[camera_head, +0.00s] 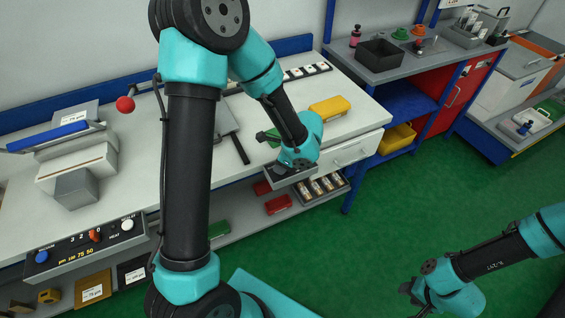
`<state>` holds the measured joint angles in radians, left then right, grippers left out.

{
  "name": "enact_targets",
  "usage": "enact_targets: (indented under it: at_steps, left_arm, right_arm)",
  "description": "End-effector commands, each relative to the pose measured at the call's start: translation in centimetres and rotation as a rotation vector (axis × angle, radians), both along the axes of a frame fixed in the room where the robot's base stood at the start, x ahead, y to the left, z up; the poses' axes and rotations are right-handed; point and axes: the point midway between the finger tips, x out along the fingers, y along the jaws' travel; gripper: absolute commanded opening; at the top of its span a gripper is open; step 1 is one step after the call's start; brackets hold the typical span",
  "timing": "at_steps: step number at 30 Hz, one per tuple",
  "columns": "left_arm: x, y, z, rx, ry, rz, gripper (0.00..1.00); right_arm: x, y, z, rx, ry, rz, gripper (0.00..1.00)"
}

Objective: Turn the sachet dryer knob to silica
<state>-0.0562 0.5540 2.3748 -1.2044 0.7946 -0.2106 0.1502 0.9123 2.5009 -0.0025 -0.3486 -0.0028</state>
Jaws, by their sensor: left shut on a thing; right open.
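My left gripper (289,173) is at the front edge of the worktable, beside an open drawer (325,189) holding several upright cylinders. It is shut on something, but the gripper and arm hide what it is. My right gripper (413,289) is open and empty over the green floor at the lower right. I cannot make out any knob marked silica. A dark control panel (88,249) at the left front has a blue knob (41,257), an orange lever (95,235) and a white knob (127,225). Its small lettering is hard to read.
A yellow case (329,108) lies on the white worktable (255,125). A grey sealing machine (77,175) stands at the left, near a red ball-ended lever (125,104). Red boxes (278,205) lie on the lower shelf. The green floor (370,235) at the right is clear.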

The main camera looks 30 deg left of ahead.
Motion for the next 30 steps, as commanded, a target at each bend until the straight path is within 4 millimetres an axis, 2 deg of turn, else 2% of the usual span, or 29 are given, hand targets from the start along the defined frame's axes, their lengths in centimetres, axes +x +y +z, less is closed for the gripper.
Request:
enact_targets:
  at_steps: [1,2,9,20,25,30]
  left_arm:
    - [0.0,0.0,0.0,0.001,0.0,-0.001,0.19]
    - [0.0,0.0,0.0,0.001,0.0,-0.001,0.45]
    - [0.0,0.0,0.0,0.001,0.0,0.0,0.68]
    - [0.1,-0.2,0.4,0.001,-0.001,-0.002,0.68]
    - [0.3,-0.9,2.1,0.001,-0.004,-0.002,0.68]
    - [0.5,-2.0,4.8,0.001,-0.006,-0.001,0.68]
  right_arm:
    - [0.0,0.0,0.0,0.0,0.0,0.0,0.43]
    - [0.0,0.0,0.0,0.0,0.0,0.0,0.43]
    - [0.0,0.0,0.0,0.0,0.0,0.0,0.43]
    - [0.0,0.0,0.0,0.0,0.0,0.0,0.43]
    - [0.0,0.0,0.0,0.0,0.0,0.0,0.43]
    - [0.0,0.0,0.0,0.0,0.0,0.0,0.43]
